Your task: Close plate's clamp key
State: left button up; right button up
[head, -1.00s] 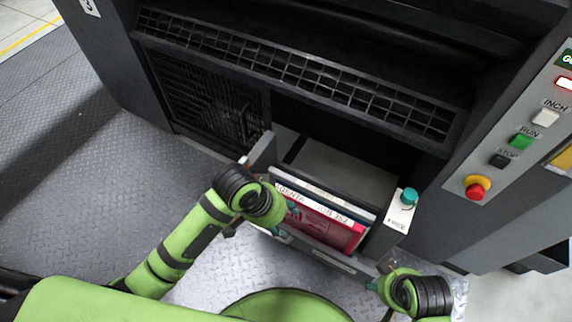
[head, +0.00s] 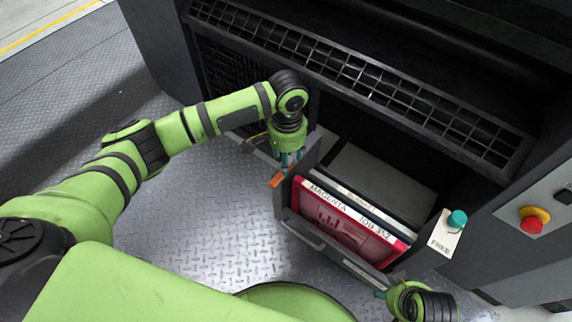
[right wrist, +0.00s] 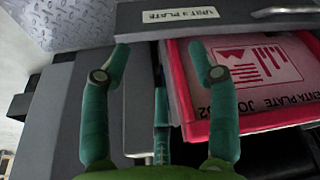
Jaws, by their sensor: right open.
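The magenta plate (head: 340,222), marked MAGENTA, stands in an open drawer (head: 330,248) under the press; it also shows in the right wrist view (right wrist: 245,85). I cannot tell which part is the clamp key. My left gripper (head: 284,162) hangs at the drawer's left end, its fingertips by a small orange piece (head: 278,178); its grip is unclear. My right gripper (right wrist: 158,65) is open at the drawer's right end, low in front. A slim teal piece (right wrist: 161,110) shows between its fingers.
A dark grille (head: 360,80) and the press body overhang the drawer. A panel with a red stop button (head: 531,222) is at the right. Bare metal floor (head: 235,210) lies in front and to the left. The drawer front has a handle (head: 303,236).

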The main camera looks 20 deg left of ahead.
aim_at(281, 171)
pick_arm(q)
jog(key=shift+f+b, duration=0.5)
jog(key=shift+f, duration=1.4)
pick_arm(e)
jog(key=v, duration=0.3)
jog(key=shift+w+r, duration=0.2)
jog(key=shift+r, duration=0.15)
pick_arm(q)
grip_shut()
